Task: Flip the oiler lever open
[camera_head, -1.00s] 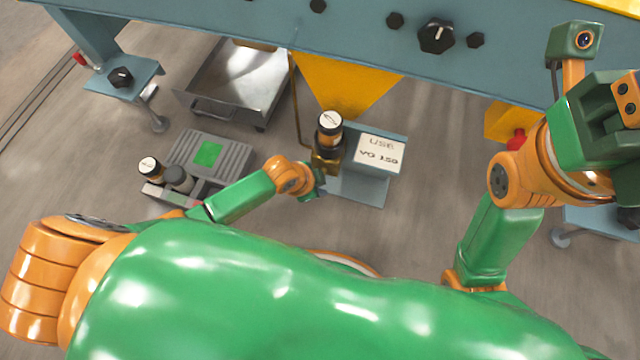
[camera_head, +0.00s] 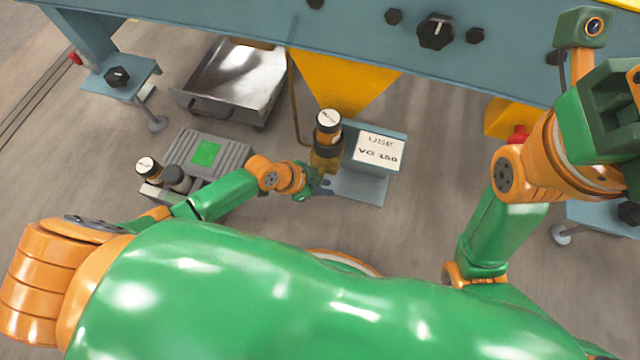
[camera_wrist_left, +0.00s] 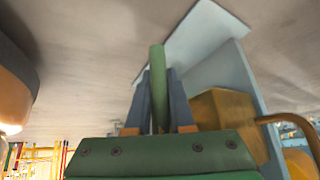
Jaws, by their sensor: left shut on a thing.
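The oiler (camera_head: 328,138) stands upright beside a blue-grey bracket, with a white-topped dark cap, an amber band and a brass body. My left gripper (camera_head: 327,187) is low at the oiler's front, close to its base. In the left wrist view, its two dark fingers (camera_wrist_left: 162,100) are shut on a green upright bar (camera_wrist_left: 157,62), which looks like the oiler lever. The brass block (camera_wrist_left: 222,110) is just right of the fingers there. The lever cannot be made out in the head view. My right gripper (camera_head: 618,100) is raised at the right edge, partly cut off.
A sign plate (camera_head: 380,149) reading "USE VG 150" is on the bracket right of the oiler. A grey tray (camera_head: 222,112) and a ribbed case with a green patch (camera_head: 207,153) are left. The blue beam (camera_head: 270,22) runs across above.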

